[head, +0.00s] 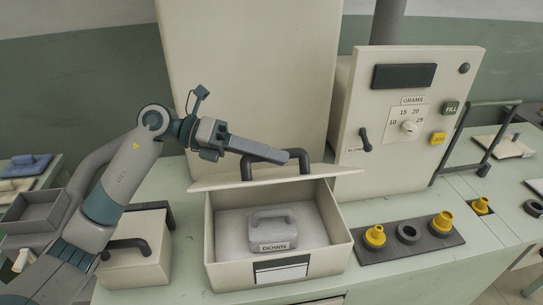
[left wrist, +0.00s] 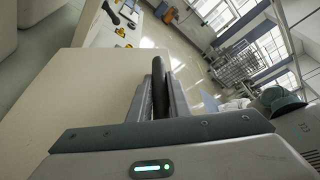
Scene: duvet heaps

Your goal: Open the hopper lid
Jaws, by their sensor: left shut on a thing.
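The cream hopper box (head: 334,218) stands on the counter with its front open to view. Inside is pale filling with a grey handled block (head: 291,224) on it; a "DOWN" label shows there. The hopper lid (head: 220,181) is raised at the back and seen nearly edge-on. Its dark arched handle (head: 303,162) stands on its outer side. My left gripper (head: 283,157) is shut on this handle. In the left wrist view the handle (left wrist: 180,70) lies between the fingers (left wrist: 160,92), beside the cream lid (left wrist: 90,90). My right gripper is not in view.
A cream control panel (head: 453,65) with dial and lever stands behind right. A dark strip (head: 391,254) with yellow nozzles lies right of the hopper. A cream box (head: 128,273) with a dark handle is at left. A tall cream cabinet (head: 250,60) rises behind the lid.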

